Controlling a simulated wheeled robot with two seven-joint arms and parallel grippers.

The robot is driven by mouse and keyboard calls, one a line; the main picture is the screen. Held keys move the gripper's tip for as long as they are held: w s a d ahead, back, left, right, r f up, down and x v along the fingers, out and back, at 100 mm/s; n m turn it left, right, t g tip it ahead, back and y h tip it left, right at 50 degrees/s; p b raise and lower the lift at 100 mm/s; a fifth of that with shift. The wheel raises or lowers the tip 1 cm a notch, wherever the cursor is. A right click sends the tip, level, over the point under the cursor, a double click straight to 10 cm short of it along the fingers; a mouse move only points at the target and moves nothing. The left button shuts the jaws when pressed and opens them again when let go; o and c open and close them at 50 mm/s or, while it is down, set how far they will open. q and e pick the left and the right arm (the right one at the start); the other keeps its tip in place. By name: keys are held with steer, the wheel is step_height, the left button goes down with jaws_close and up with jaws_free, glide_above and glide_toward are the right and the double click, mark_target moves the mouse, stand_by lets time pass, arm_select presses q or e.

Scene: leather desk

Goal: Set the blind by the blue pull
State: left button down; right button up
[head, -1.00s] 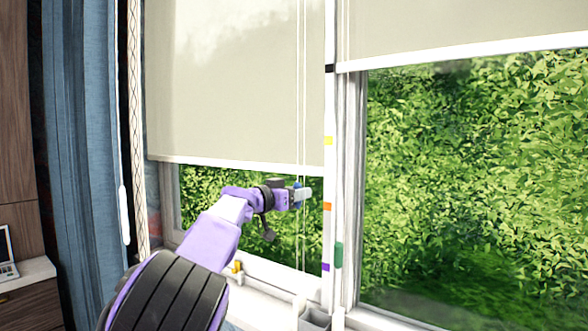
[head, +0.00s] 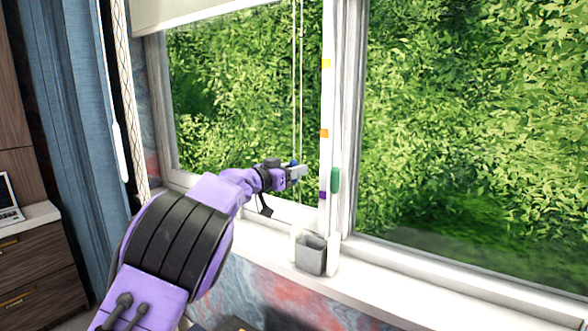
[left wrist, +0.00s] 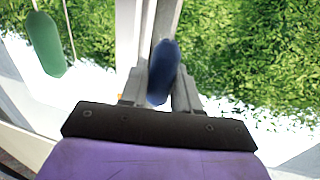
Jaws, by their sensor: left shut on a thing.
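My left gripper (head: 298,172) is shut on the blue pull (head: 293,162), which hangs on thin cords in front of the left window pane. In the left wrist view the blue pull (left wrist: 163,72) stands between the two fingers. The left blind (head: 190,10) is cream; its lower edge shows at the top left, high above the gripper. The post beside the cords bears a yellow mark (head: 326,63), an orange mark (head: 323,133) and a purple mark (head: 322,195). In the picture the gripper is between the orange and purple marks. My right gripper is out of view.
A green pull (head: 335,180) hangs just right of the post; it also shows in the left wrist view (left wrist: 46,45). A grey open box (head: 311,254) stands on the white sill (head: 400,278) below. A blue curtain (head: 75,130) and wooden drawers (head: 40,270) are at left.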

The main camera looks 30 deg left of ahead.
arm_select(q)
steer(key=c, duration=1)
jaws_free()
steer(key=shift+o, duration=0.2)
steer(key=shift+s+a, duration=0.1)
steer(key=shift+s, duration=0.15)
steer(key=b+v, duration=0.3)
steer(key=v, duration=0.7)
